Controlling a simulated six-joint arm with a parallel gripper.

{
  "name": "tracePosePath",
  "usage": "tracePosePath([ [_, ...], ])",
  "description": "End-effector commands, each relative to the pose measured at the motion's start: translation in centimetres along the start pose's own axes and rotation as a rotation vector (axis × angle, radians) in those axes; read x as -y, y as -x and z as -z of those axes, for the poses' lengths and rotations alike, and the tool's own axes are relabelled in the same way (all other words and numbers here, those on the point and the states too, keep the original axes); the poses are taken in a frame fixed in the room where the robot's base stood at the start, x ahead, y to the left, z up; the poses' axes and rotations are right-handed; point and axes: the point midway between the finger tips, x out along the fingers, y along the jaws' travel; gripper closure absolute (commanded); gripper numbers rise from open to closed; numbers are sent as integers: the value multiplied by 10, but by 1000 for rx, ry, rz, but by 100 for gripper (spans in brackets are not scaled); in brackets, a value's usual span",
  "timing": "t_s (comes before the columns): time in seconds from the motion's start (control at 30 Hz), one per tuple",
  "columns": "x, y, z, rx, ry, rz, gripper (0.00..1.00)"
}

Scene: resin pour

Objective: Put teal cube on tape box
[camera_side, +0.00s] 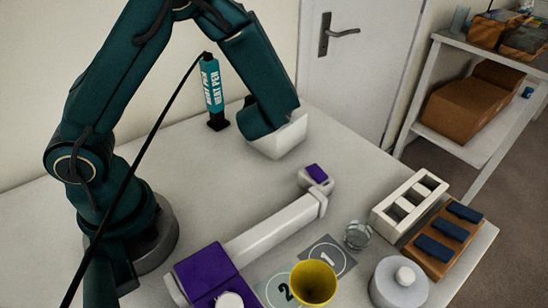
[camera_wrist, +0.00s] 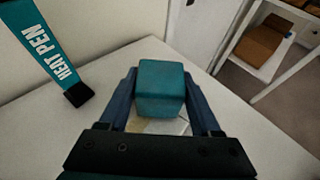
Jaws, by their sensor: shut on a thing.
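The teal cube (camera_wrist: 160,88) sits between the two blue fingers of my gripper (camera_wrist: 160,80) in the wrist view. The gripper is shut on it. A pale and tan surface (camera_wrist: 165,127) shows just below the cube, between the fingers. It may be the tape box, but I cannot tell, nor whether the cube touches it. In the side view a white box-like thing (camera_side: 283,140) is at the end of my arm, near the back edge of the table. The fingers and the cube are hidden in the side view.
A teal heat pen (camera_side: 213,85) stands left of my wrist. A long pale bar with purple ends (camera_side: 270,230) lies in front. A yellow cup (camera_side: 313,283), glass jar (camera_side: 357,236), lidded pot (camera_side: 399,283), white rack (camera_side: 409,204) and brown tray (camera_side: 428,262) crowd the front right.

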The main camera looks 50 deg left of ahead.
Motion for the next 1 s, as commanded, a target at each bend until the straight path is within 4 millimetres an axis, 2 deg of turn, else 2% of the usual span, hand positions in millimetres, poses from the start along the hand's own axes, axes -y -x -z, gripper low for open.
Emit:
tracePosePath([
  [0.27,0,-1,2,1,0,-1,100],
  [0.3,0,-1,2,0,1,0,20],
  [0.33,0,-1,1,0,1,0,9],
  [0.37,0,-1,1,0,1,0,5],
  [0.73,0,0,-1,1,2,-1,5],
  [0.87,1,16,-1,1,1,4,5],
  [1.0,2,44,-1,2,1,8,5],
])
